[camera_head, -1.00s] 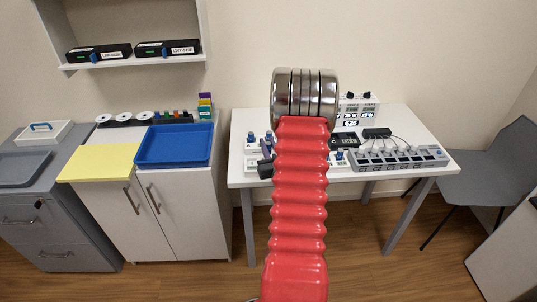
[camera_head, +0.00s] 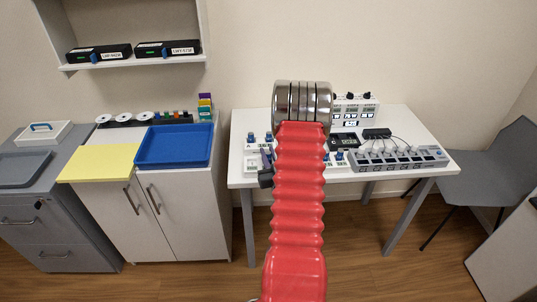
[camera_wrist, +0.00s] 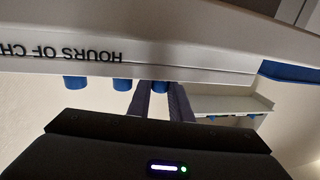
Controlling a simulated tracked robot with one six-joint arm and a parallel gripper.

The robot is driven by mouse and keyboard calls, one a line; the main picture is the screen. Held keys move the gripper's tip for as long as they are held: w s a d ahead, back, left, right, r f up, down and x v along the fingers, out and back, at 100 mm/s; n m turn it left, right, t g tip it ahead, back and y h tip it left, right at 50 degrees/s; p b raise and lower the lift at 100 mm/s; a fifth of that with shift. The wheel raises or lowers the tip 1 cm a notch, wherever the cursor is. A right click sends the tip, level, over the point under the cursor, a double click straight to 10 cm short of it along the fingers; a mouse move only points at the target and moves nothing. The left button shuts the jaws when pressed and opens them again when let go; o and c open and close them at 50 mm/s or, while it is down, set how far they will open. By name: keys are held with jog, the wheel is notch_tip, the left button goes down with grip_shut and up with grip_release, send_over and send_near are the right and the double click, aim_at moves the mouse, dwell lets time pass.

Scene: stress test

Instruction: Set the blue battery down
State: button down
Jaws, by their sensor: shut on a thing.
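In the wrist view, my gripper (camera_wrist: 160,97) has its two dark fingers close together. The blue battery (camera_wrist: 161,86) shows as a small blue end between the fingertips; the rest of it is hidden. The fingertips are close to a white unit (camera_wrist: 190,62) with upside-down lettering. Two more blue ends (camera_wrist: 75,82) (camera_wrist: 122,84) stick out along that unit's edge, to the left of my fingers. In the head view, my gripper (camera_head: 266,157) is small and dark at the front left of the white table (camera_head: 410,122). The held battery cannot be made out there.
A grey multi-slot unit (camera_head: 400,160) with cables and a dark display box (camera_head: 345,140) stand on the table's right. My red arm hides the table's middle. A blue tray (camera_head: 175,145) and a yellow sheet (camera_head: 103,162) lie on the cabinet at left.

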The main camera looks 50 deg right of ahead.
jog(key=shift+f, duration=0.15)
jog(key=c, duration=1.6)
grip_release()
jog(key=v, duration=1.3)
jog(key=shift+s+a, duration=0.2)
jog(key=shift+s, duration=0.15)
